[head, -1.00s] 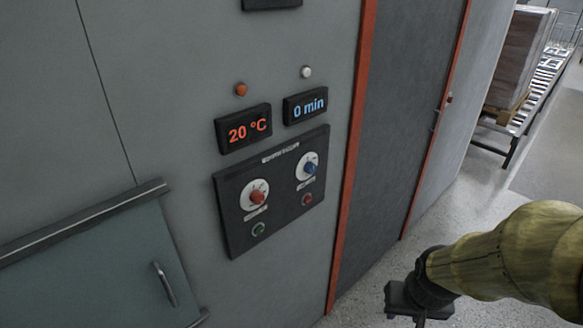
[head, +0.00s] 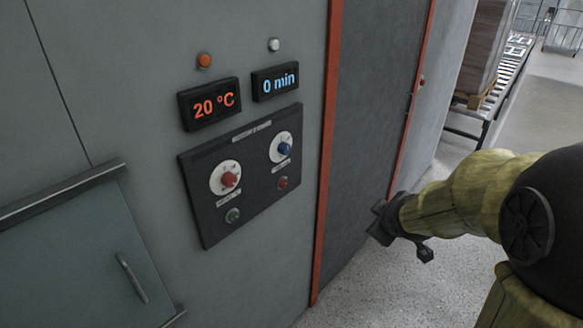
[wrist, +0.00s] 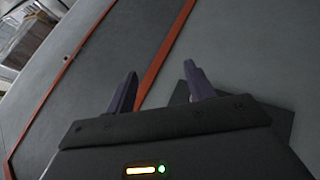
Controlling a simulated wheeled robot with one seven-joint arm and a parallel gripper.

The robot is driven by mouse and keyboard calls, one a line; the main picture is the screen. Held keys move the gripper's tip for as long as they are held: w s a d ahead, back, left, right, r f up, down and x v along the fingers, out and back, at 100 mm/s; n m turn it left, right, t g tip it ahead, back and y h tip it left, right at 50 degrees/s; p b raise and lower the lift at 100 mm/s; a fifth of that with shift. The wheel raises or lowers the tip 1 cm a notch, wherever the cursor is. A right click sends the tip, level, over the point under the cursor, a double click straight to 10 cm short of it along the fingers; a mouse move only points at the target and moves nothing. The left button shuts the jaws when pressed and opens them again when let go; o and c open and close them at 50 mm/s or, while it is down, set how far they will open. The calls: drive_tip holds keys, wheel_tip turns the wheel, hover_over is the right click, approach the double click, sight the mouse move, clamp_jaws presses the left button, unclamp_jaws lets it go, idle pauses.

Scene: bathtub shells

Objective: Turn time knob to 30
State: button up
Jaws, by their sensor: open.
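The blue time knob (head: 285,149) sits on a white dial at the upper right of the black control panel (head: 208,217) in the head view. The time display (head: 275,82) above it reads 0 min. My gripper (head: 397,236) is to the right of the panel, in front of the dark door and well apart from the knob. In the wrist view my gripper (wrist: 158,90) is open, with its two fingers apart and nothing between them. The knob does not show in the wrist view; a dark edge behind the right finger may be the panel.
A red knob (head: 229,180) sits left of the blue one, under a 20 °C display (head: 209,104). Green (head: 233,215) and red (head: 282,183) buttons lie below. A red-orange door frame (head: 325,150) runs right of the panel. A handled hatch (head: 80,262) is lower left.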

sight(288, 151)
drive_tip(key=w+a+r+n+t+y+b, duration=0.1)
drive_tip(key=w+a+n+t+y+b, duration=0.2)
drive_tip(key=w+n, duration=0.4)
drive_tip(key=w+a+r+n+t+y+b, duration=0.1)
drive_tip(key=w+r+n+t+y+b, duration=0.1)
drive_tip(key=w+n+b, duration=0.45)
drive_tip(key=s+a+n+g+y+b, duration=0.1)
drive_tip(key=n+y, duration=0.2)
drive_tip(key=n, duration=0.3)
drive_tip(key=a+n+g+y+b, duration=0.1)
drive_tip(key=a+n+y+b, duration=0.1)
drive_tip(key=n, duration=0.5)
drive_tip(key=s+a+n+g+y+b, duration=0.1)
drive_tip(key=n+y+b, duration=0.1)
drive_tip(key=n+y, duration=0.2)
drive_tip(key=shift+s+a+r+n, duration=0.1)
drive_tip(key=shift+s+a+n, duration=0.1)
drive_tip(key=shift+n, duration=0.65)
drive_tip(key=shift+s+a+r+n, duration=0.1)
drive_tip(key=shift+a+n, duration=0.05)
drive_tip(key=shift+n, duration=0.65)
drive_tip(key=p+x, duration=0.4)
drive_tip(key=x, duration=1.3)
drive_tip(key=shift+a+r, duration=0.15)
drive_tip(key=shift+a, duration=0.1)
drive_tip(key=shift+w, duration=0.1)
drive_tip(key=shift+c, duration=0.2)
